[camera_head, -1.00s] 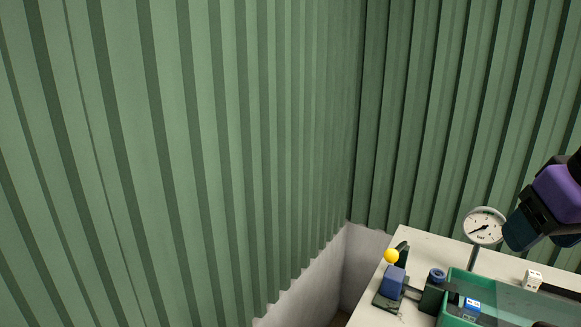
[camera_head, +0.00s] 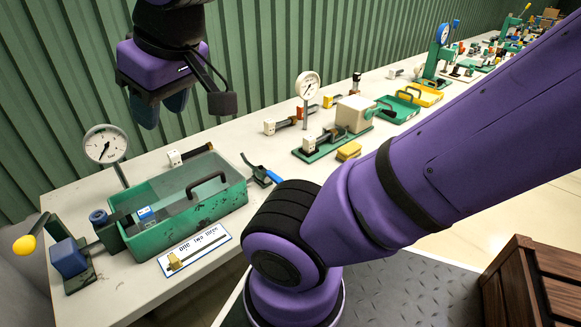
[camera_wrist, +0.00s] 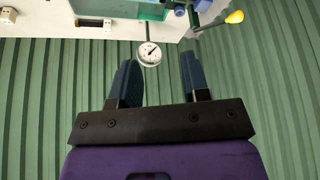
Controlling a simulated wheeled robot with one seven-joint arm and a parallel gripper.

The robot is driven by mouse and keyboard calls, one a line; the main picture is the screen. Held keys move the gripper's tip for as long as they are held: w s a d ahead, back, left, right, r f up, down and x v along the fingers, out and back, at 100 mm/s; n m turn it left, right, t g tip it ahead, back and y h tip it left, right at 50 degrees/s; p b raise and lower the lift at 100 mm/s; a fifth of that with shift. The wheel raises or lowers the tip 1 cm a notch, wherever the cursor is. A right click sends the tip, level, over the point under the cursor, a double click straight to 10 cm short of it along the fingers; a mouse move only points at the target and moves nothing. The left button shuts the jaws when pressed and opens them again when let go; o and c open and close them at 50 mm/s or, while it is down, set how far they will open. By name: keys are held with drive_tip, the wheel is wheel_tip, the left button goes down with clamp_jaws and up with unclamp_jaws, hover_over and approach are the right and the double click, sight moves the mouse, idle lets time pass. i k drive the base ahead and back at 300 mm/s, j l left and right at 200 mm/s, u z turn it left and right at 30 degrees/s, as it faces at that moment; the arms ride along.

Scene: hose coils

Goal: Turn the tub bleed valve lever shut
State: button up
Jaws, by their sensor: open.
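The green tub (camera_head: 185,243) stands at the near left end of the bench. A valve body with a round blue knob (camera_head: 97,217) is on its left end. Left of that, a lever with a yellow ball (camera_head: 25,245) leans up and left from a blue block (camera_head: 70,258). The yellow ball (camera_wrist: 234,17) and part of the tub (camera_wrist: 150,9) show at the top of the wrist view. My gripper (camera_head: 162,108) is open and empty, in the air above and beyond the tub, apart from the lever. In the wrist view its fingers (camera_wrist: 160,78) are spread with nothing between them.
A dial gauge (camera_head: 105,146) stands behind the tub; another (camera_head: 308,86) is further right. A label plate (camera_head: 195,250) lies before the tub. A blue-handled tool (camera_head: 262,173) lies right of it. Green corrugated wall (camera_head: 60,90) is close behind. A wooden crate (camera_head: 535,280) stands lower right.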

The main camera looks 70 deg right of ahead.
sight(276, 179)
drive_tip(key=z, duration=1.4)
drive_tip(key=i+l+z, duration=0.1)
drive_tip(key=l+z, duration=0.15)
drive_tip(key=l, duration=0.15)
drive_tip(key=i+l+z, duration=0.2)
drive_tip(key=l, duration=0.2)
drive_tip(key=k, duration=0.1)
